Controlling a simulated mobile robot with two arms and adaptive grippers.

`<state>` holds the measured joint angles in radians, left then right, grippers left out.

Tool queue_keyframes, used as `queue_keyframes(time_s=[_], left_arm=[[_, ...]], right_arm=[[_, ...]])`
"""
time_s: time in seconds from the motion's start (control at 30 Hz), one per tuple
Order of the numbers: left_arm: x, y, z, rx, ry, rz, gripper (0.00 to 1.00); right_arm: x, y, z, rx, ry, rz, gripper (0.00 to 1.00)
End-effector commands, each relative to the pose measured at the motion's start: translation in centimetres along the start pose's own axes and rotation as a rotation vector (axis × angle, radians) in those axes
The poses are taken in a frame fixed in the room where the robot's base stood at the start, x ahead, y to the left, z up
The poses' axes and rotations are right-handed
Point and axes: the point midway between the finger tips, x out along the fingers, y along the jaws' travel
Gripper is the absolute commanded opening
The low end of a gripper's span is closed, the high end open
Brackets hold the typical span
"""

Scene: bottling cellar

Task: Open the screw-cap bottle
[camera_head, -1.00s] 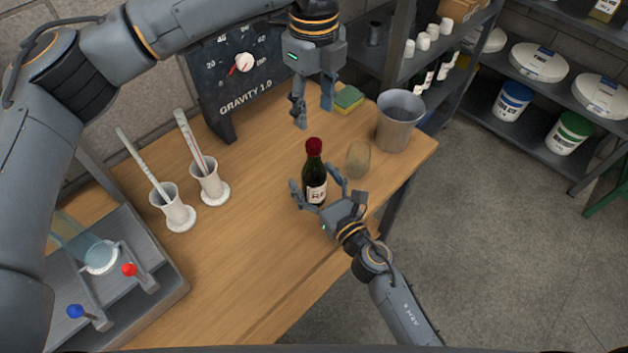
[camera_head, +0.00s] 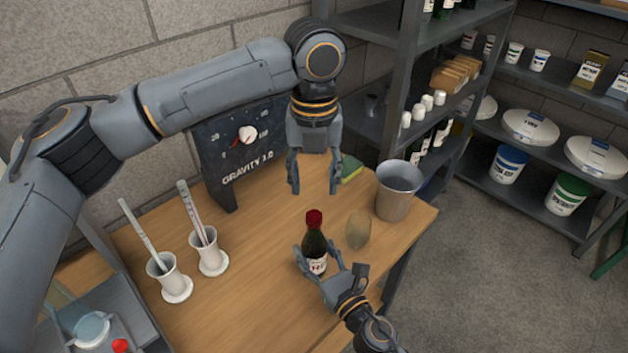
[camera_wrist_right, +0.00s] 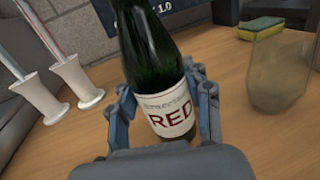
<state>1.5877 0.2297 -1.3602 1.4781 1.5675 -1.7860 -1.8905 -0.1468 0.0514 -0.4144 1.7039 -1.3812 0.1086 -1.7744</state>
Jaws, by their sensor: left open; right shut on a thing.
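A dark green bottle (camera_head: 315,246) with a red cap (camera_head: 314,218) and a white label stands upright on the wooden table. My right gripper (camera_head: 322,270) is shut on its lower body from the front right. The right wrist view shows the fingers on both sides of the bottle (camera_wrist_right: 150,55), around the label reading "RED"; its top is cut off there. My left gripper (camera_head: 314,188) is open and empty, pointing down above the cap with a gap between them. The cap is on the bottle.
A glass (camera_head: 358,230) stands close right of the bottle, with a grey bucket (camera_head: 397,192) behind it. A sponge (camera_head: 351,168) lies at the back. Two white cylinder stands (camera_head: 211,254) are at left, before the gravity board (camera_head: 245,155). The wooden table (camera_head: 240,300) is clear at front.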

Motion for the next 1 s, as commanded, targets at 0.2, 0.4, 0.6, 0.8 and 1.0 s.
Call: queue_keyframes(time_s=[0.2,0.4,0.6,0.8,1.0], left_arm=[[0.0,0.0,0.0,0.419,-0.001,0.000,0.48],[0.0,0.0,0.0,0.684,0.000,0.000,0.48],[0.4,0.1,0.0,0.784,0.001,0.000,0.48],[2.9,0.1,0.0,0.789,0.002,0.001,0.48],[6.0,0.1,0.0,0.788,0.002,0.000,0.48]], right_arm=[[0.0,0.0,0.0,0.000,0.001,0.000,0.00],[0.0,0.0,0.0,0.000,0.001,0.000,0.00],[0.0,0.0,-0.1,0.000,0.001,0.000,0.00],[0.0,0.0,-0.1,0.000,0.001,0.000,0.00],[0.0,0.0,-0.1,0.000,0.001,0.000,0.00]])
